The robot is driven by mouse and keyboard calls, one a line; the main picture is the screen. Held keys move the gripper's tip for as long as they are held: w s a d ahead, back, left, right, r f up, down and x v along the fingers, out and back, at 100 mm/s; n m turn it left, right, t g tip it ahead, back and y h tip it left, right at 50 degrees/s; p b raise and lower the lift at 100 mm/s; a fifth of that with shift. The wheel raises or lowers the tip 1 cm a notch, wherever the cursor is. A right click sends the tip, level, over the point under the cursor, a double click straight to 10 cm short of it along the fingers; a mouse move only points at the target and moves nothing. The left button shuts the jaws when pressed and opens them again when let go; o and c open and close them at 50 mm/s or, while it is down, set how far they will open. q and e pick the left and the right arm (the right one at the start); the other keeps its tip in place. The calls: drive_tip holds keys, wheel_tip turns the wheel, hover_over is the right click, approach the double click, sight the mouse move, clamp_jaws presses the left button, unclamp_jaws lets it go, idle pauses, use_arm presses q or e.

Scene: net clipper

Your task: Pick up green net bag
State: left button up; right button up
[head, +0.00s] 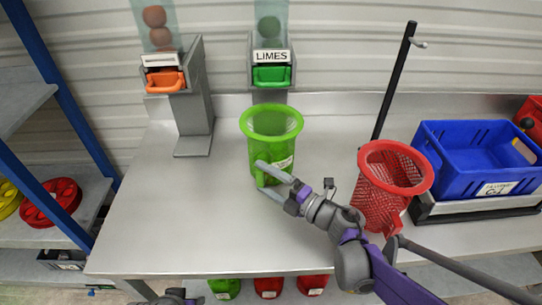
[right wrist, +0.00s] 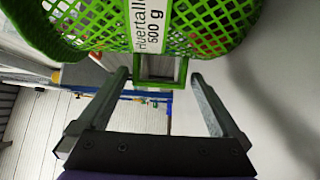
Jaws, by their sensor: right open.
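The green net bag (head: 272,140) stands upright on the grey table under the limes dispenser in the head view. It has a wide round rim, a white label and a green tab low on its front. My right gripper (head: 264,180) is at the bag's lower front. In the right wrist view the bag (right wrist: 225,25) fills the top, with its square green tab (right wrist: 160,70) between the spread fingers of my right gripper (right wrist: 165,85). The fingers are open; I cannot tell whether they touch the tab. Only a small part of my left arm shows at the bottom edge.
A red net bag (head: 385,185) stands at the right, close to my right arm. A blue crate (head: 465,185) sits on a stand beyond it. Dispensers with an orange chute (head: 165,81) and a green chute (head: 271,77) stand behind. The table's left side (head: 160,220) is clear.

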drive_tip(key=x, duration=0.4)
drive_tip(key=shift+w+a, duration=0.1)
drive_tip(key=shift+w, duration=0.25)
drive_tip(key=shift+r, duration=0.1)
drive_tip(key=c, duration=1.3)
